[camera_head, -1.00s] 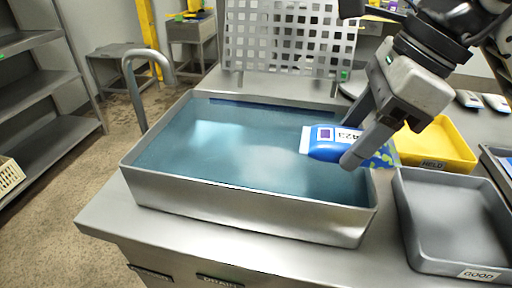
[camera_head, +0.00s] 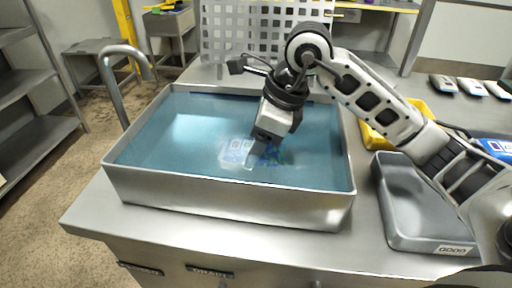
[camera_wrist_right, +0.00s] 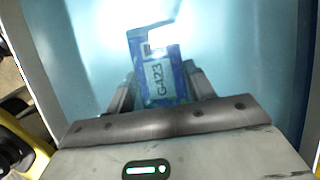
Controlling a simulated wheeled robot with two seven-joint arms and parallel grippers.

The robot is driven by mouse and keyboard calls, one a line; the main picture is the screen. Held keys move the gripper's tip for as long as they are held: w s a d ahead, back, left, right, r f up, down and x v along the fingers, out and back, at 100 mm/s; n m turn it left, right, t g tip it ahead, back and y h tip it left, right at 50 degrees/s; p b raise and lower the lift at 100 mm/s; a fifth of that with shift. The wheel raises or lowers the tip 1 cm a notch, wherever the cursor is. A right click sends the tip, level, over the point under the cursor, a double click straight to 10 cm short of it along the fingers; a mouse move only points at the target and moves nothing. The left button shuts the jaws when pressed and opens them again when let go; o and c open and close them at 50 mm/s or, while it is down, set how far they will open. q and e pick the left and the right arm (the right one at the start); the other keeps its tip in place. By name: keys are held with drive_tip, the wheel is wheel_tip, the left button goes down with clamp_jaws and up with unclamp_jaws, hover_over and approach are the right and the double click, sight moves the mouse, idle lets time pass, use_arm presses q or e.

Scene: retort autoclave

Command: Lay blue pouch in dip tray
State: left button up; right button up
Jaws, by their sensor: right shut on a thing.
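The blue pouch (camera_head: 234,151) lies under the water in the dip tray (camera_head: 225,199), right of the middle, looking pale and blurred through the water. In the right wrist view the pouch (camera_wrist_right: 163,78) shows its label G423, between the two fingers. My right gripper (camera_head: 252,164) is shut on the pouch, pointing down with its fingertips in the water. The fingers also show in the wrist view (camera_wrist_right: 158,84). Whether the pouch touches the tray floor I cannot tell. My left gripper is not in view.
A grey tray marked GOOD (camera_head: 428,246) and a yellow tray (camera_head: 373,142) stand right of the dip tray, partly behind my right arm. Another blue pouch (camera_head: 494,146) lies at the far right. A perforated panel (camera_head: 245,35) stands behind; a curved metal pipe (camera_head: 112,85) rises at left.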

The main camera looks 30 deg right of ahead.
drive_tip(key=shift+f, duration=0.75)
drive_tip(key=shift+f, duration=0.2)
drive_tip(key=o, duration=1)
drive_tip(key=shift+r, duration=0.1)
drive_tip(key=shift+r, duration=0.3)
drive_tip(key=v, duration=1.1)
drive_tip(key=shift+s+d+r+p, duration=0.15)
drive_tip(key=shift+s+r+p, duration=0.1)
drive_tip(key=shift+r+p, duration=0.1)
